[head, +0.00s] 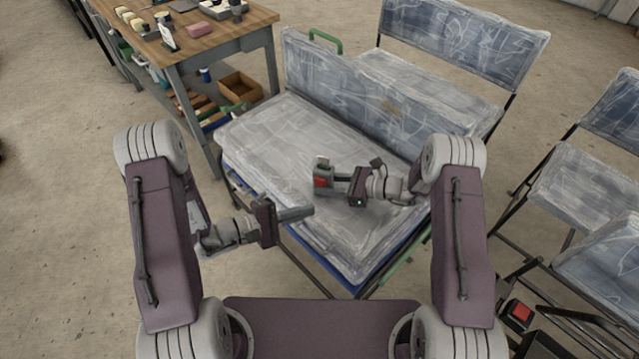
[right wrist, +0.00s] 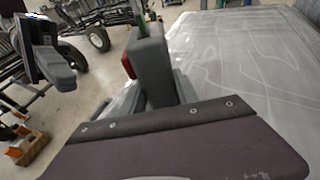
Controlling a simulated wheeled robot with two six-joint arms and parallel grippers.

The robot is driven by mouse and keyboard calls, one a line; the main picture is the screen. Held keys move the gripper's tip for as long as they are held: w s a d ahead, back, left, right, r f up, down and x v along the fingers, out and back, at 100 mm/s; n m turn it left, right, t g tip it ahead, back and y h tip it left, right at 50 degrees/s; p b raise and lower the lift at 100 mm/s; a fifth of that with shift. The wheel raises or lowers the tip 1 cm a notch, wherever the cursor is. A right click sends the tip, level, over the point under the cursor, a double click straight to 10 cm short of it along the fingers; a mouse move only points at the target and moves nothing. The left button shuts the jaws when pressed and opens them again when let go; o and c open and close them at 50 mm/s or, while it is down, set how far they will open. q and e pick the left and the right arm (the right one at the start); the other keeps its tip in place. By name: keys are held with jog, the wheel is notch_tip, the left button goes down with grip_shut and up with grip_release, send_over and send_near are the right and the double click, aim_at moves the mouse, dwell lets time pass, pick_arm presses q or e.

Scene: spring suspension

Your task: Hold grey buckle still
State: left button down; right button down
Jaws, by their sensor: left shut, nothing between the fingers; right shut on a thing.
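My right gripper (head: 326,177) is shut on the grey buckle (head: 320,182) above the pale, scuffed padded top (head: 290,135). Only the buckle's red part shows clearly; the fingers hide most of its body. In the right wrist view the buckle's red part (right wrist: 127,66) shows beside the grey finger. My left gripper (head: 308,211) is shut and empty, a little below and left of the buckle in the head view, apart from it. It also shows at the left of the right wrist view (right wrist: 58,72).
A wooden workbench (head: 215,35) with small items stands at the upper left, with an open brown box (head: 240,88) beneath. A scuffed backrest (head: 350,85) rises behind the padded top. Worn chairs (head: 470,40) stand at the upper right and right. The floor at left is clear.

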jog(key=c, duration=0.8)
grip_release()
jog(key=shift+c, duration=0.2)
jog(key=shift+d, duration=0.1)
